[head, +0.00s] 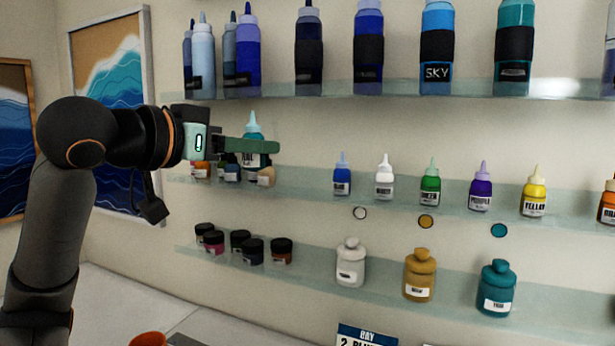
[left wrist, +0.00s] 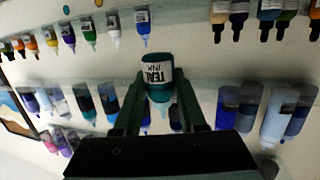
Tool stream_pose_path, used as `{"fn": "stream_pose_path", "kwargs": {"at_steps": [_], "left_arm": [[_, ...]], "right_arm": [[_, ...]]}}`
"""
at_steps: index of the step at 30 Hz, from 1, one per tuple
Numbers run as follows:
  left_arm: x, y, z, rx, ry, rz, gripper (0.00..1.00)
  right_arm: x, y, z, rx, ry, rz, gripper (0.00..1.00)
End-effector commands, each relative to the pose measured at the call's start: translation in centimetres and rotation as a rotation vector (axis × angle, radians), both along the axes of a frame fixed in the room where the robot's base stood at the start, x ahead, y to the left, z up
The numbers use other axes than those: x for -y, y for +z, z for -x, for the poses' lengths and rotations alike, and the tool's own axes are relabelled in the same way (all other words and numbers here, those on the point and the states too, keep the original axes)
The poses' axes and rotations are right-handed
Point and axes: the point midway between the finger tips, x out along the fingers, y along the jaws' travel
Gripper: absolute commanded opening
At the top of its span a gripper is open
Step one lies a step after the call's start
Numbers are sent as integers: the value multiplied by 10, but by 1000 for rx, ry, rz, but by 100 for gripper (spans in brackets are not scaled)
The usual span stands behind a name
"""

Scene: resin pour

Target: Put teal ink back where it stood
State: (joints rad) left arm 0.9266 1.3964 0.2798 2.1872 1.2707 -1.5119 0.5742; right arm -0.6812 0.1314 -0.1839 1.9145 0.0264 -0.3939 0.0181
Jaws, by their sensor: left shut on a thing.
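The teal ink (head: 253,129) is a small bottle with a light-blue nozzle and a white label. My left gripper (head: 268,147) is shut on it, with a green finger across its body. The bottle looks upright, at about the height of the middle shelf (head: 308,187). In the left wrist view, the teal ink (left wrist: 157,72) sits between both fingers, its label reading TEAL INK. I cannot tell whether its base touches the shelf. My right gripper is not in view.
Small bottles stand behind and below the left gripper. The blue ink (head: 342,178), white (head: 384,182) and other ink bottles stand to the right, after a bare stretch of shelf. Large bottles, including SKY (head: 437,50), stand above. Dark-lidded jars (head: 252,250) and a teal jar (head: 496,289) stand below.

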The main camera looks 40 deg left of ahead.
Motion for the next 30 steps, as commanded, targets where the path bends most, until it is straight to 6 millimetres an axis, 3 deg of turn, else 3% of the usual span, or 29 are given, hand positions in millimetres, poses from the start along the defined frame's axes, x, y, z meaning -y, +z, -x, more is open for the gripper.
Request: {"fn": "stream_pose_path", "kwargs": {"at_steps": [9,19,24,30], "left_arm": [[-26,4,-85,-5,-2,5,0],[-49,5,-158,-2,-1,4,0],[-50,-25,-160,-4,0,-2,0],[-50,-36,-159,-1,0,-1,0]], "right_arm": [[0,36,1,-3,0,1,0],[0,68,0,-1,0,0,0],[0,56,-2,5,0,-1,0],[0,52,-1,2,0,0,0]]}}
